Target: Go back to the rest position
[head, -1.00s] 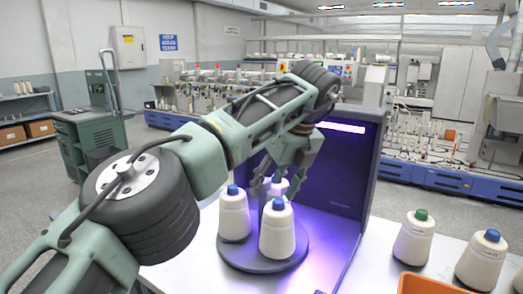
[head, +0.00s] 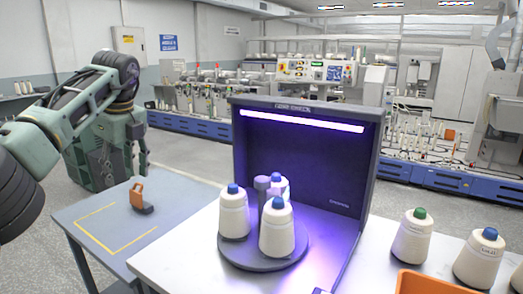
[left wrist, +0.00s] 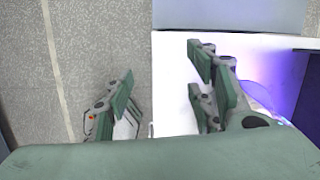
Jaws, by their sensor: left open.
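My left gripper (head: 128,165) is raised at the left of the head view, beyond the far left side of the grey side table. In the left wrist view its two fingers (left wrist: 160,85) are spread wide with nothing between them. Three white cones with blue tops, one of them (head: 277,233) in front, stand upright on the dark round turntable (head: 240,262) in the purple-lit booth (head: 305,165). The rear cone is partly hidden by the front ones and the centre post. My right gripper is not in view.
The grey side table (head: 85,225) has a yellow-marked corner area and a small orange-handled tool (head: 140,197). At the right, a green-topped cone (head: 413,235) and a blue-topped cone (head: 480,258) stand behind an orange bin (head: 425,284). Open floor lies behind the side table.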

